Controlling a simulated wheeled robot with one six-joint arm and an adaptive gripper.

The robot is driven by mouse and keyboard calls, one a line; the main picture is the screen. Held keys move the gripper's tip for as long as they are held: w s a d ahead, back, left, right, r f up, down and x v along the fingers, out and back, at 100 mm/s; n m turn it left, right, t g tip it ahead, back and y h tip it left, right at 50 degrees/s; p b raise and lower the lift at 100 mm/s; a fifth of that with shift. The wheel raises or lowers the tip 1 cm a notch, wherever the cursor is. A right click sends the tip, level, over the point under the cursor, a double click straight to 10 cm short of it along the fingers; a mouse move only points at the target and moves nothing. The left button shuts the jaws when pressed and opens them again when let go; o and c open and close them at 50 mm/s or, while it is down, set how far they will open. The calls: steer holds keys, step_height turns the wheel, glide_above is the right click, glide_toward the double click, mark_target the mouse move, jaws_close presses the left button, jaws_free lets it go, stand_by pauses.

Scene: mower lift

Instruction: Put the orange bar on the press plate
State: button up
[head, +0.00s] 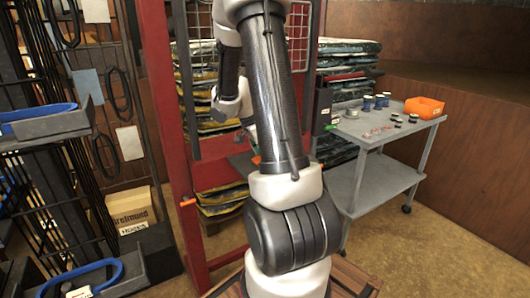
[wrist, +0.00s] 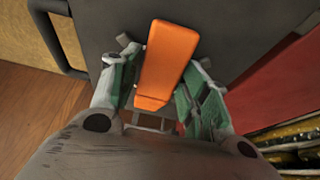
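The orange bar (wrist: 168,58) lies lengthwise between the fingers of my gripper (wrist: 166,58) in the wrist view. A strip of dark surface shows between the bar and the left finger, and the right finger is close beside it. The fingers look spread wider than the bar. Under the bar is a dark grey plate (wrist: 230,30); whether the bar rests fully on it is hard to tell. In the head view only a small orange piece (head: 256,160) shows beside my arm, above the plate's edge (head: 241,164) within the red frame. My arm hides most of that area.
The red press frame (head: 163,120) stands close on the left and also shows in the wrist view (wrist: 275,85). A grey cart (head: 385,131) with spools and an orange bin (head: 424,107) stands right. A black rack (head: 60,150) is at left. Stacked sacks (head: 345,55) are behind.

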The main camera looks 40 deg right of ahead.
steer(key=shift+o, duration=0.4)
steer(key=shift+r, duration=0.25)
steer(key=v, duration=1.2)
steer(key=s+a+r+n+t+y, duration=0.2)
steer(key=s+a+r+n, duration=0.1)
steer(key=s+a+n, duration=0.5)
steer(key=s+a+r+n+t+y, duration=0.2)
steer(key=s+a+r+n+t, duration=0.1)
steer(key=s+a+n, duration=0.5)
steer(key=a+n, duration=0.2)
steer(key=n, duration=0.2)
steer(key=shift+s+a+r+n, duration=0.3)
steer(key=shift+s, duration=0.1)
